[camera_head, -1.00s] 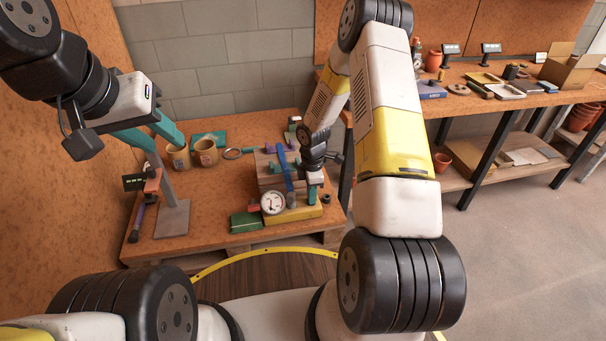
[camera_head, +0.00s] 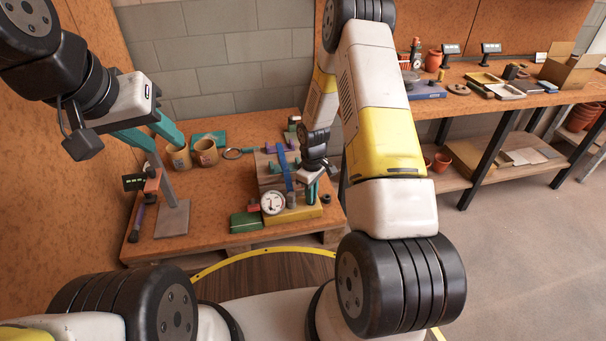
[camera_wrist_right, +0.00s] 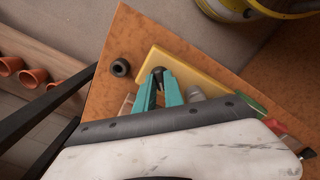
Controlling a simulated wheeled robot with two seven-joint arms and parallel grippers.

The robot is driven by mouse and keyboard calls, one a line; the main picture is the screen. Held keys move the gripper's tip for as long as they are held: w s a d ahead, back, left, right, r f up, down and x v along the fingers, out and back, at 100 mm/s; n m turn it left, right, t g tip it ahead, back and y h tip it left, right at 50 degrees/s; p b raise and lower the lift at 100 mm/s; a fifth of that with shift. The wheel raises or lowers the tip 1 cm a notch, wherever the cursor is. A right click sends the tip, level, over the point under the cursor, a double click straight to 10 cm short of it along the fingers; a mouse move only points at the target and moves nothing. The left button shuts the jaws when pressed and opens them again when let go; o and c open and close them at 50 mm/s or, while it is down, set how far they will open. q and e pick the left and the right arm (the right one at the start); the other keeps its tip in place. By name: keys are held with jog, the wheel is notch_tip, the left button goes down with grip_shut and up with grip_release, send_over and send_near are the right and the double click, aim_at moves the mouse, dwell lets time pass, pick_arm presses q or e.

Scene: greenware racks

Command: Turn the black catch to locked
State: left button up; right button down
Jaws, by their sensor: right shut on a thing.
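The black catch (camera_wrist_right: 158,71) shows as a small dark end between the fingertips of my right gripper (camera_wrist_right: 159,82) in the right wrist view. My right gripper is shut on it, over a yellow base (camera_wrist_right: 187,69). In the head view my right gripper (camera_head: 311,198) is at the right end of the yellow base (camera_head: 300,214), beside a round white gauge (camera_head: 273,202). The catch is hidden there, and its exact angle cannot be told. My left gripper (camera_head: 168,146) is open and empty, above the left part of the bench.
A black ring (camera_wrist_right: 120,67) lies on the bench beside the yellow base. A wooden block with a blue strap (camera_head: 287,172) stands behind the gauge. A green box (camera_head: 245,222), two mugs (camera_head: 205,152) and a grey stand (camera_head: 173,218) are to the left.

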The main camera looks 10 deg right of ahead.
jog(key=shift+m, duration=1.2)
jog(key=shift+w, duration=0.1)
jog(key=c, duration=1.4)
grip_release()
jog(key=shift+c, duration=0.2)
jog(key=shift+r, duration=3.95)
